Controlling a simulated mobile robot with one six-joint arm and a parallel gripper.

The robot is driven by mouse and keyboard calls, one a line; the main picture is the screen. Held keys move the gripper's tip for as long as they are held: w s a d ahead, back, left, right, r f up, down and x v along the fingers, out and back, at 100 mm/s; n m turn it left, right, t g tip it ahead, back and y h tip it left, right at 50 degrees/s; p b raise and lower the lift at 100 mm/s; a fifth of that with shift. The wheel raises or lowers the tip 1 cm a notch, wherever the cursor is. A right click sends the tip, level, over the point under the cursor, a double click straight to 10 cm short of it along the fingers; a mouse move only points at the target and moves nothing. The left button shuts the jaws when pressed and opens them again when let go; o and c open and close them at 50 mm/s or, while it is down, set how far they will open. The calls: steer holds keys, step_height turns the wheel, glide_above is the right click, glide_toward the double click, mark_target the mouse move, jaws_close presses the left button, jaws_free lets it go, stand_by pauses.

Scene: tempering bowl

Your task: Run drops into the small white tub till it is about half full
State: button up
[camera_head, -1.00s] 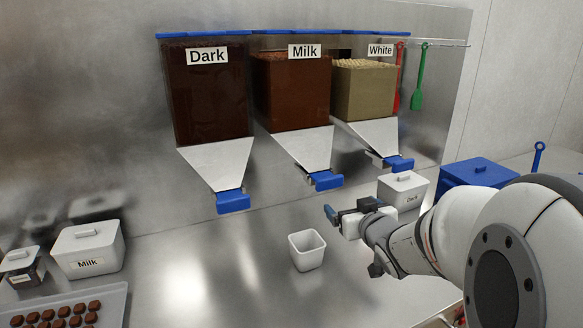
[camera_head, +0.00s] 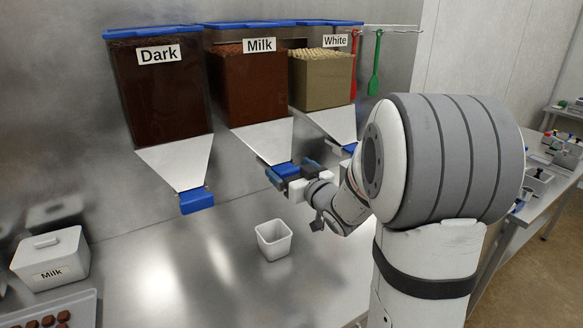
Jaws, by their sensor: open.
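The small white tub (camera_head: 273,240) stands upright on the steel counter, below and slightly left of my gripper. Its visible inside looks white, with no drops showing. Three wall dispensers hang above: Dark (camera_head: 160,95), Milk (camera_head: 247,88) and White (camera_head: 320,82), each with a pale funnel and a blue outlet. My gripper (camera_head: 291,172) is open, at the Milk dispenser's blue outlet (camera_head: 285,170), with a finger to each side of it in the picture. I cannot tell whether the fingers touch it. The White outlet is partly hidden by my arm.
A lidded white box labelled Milk (camera_head: 50,260) stands at the left. A tray (camera_head: 85,308) of chocolates lies at the lower left corner. The counter (camera_head: 190,260) is clear left of the tub. Red and green spatulas hang beside the White dispenser.

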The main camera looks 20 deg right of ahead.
steer(key=c, duration=1.4)
steer(key=shift+s+d+f+b, duration=0.15)
steer(key=shift+s+f+b, duration=0.15)
steer(key=shift+b, duration=0.3)
steer(key=shift+s+d+r, duration=0.1)
steer(key=shift+s+r, duration=0.05)
steer(key=shift+s, duration=0.4)
steer(key=shift+s+r, duration=0.2)
steer(key=shift+s, duration=0.1)
steer(key=shift+w+f, duration=0.1)
steer(key=shift+w, duration=0.2)
steer(key=o, duration=1.4)
steer(key=shift+s, duration=0.1)
steer(key=b+v, duration=0.1)
steer(key=v, duration=0.6)
steer(key=shift+s+b, duration=0.35)
